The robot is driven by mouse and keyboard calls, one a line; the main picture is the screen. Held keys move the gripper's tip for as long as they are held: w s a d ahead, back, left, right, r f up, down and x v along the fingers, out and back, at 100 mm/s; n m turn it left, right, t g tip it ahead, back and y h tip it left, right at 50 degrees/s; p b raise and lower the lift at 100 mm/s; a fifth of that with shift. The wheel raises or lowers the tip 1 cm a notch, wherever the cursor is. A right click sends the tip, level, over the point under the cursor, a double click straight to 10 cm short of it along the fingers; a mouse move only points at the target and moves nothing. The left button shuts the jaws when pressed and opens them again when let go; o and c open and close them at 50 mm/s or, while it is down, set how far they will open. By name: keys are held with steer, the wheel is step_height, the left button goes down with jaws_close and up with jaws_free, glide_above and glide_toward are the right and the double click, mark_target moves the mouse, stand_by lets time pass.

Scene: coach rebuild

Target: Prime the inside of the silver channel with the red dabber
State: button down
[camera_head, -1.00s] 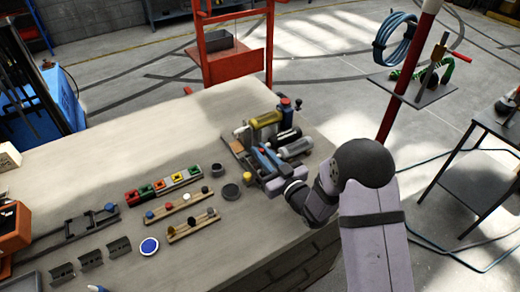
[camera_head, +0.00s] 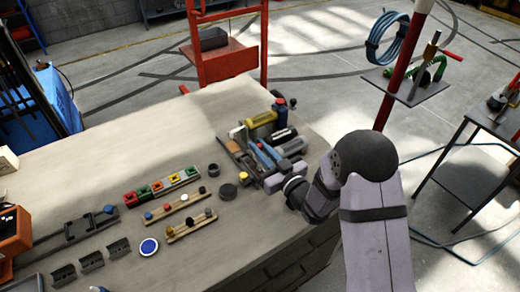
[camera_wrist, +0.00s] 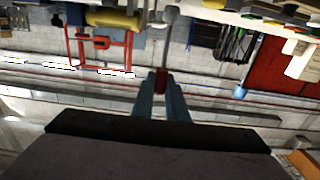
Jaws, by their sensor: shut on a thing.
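My gripper (camera_wrist: 160,78) is shut on the red dabber (camera_wrist: 159,84) in the wrist view. Its red part sits between the two blue-grey fingertips, and a grey stem with a rounded end extends beyond them. In the head view my gripper (camera_head: 258,152) is at the tool rack on the right side of the bench; the dabber is hard to make out there. Several short grey channel pieces (camera_head: 92,262) lie at the front left of the bench, far from my gripper. I cannot tell which is the silver channel.
A tool rack with a yellow cylinder (camera_head: 262,118) stands close around my gripper. The bench's back is clear.

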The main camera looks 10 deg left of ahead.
steer(key=shift+r+p, duration=1.35)
steer(key=shift+r, duration=1)
steer(key=shift+s+a+f+b, duration=0.1)
steer(key=shift+a+f+b, duration=0.05)
steer(key=shift+f+b, duration=0.15)
steer(key=w+a+b, duration=0.3)
steer(key=a+b, duration=0.3)
steer(key=shift+w+f+b, duration=0.6)
steer(key=shift+w+f, duration=1.15)
steer(key=shift+f, duration=0.2)
steer(key=shift+r, duration=0.1)
